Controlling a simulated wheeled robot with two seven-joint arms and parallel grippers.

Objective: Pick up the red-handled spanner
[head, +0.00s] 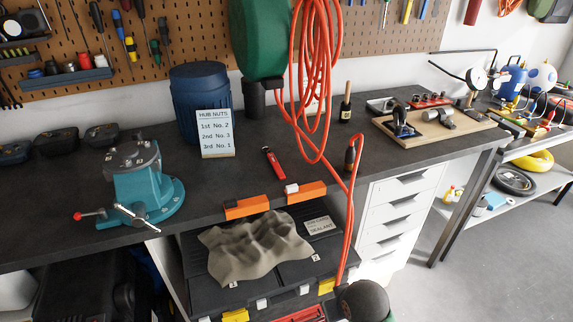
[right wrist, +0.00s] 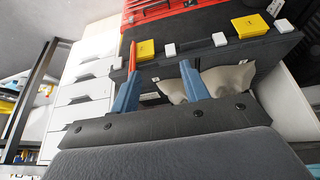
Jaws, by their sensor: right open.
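I cannot clearly make out a red-handled spanner in either view. A small red item with a dark end (head: 272,162) lies on the dark bench top in the head view; I cannot tell if it is the spanner. Beyond the fingers are the black toolbox (right wrist: 205,50) and a crumpled grey-beige cloth (right wrist: 222,80). My left gripper is in neither view.
An orange hose (head: 347,220) hangs in front of the bench. A teal vice (head: 143,185), a blue drum (head: 200,100), a hub nuts sign (head: 215,133) and two orange blocks (head: 247,206) stand on the bench. The cloth (head: 255,245) covers part of the toolbox (head: 340,253) below.

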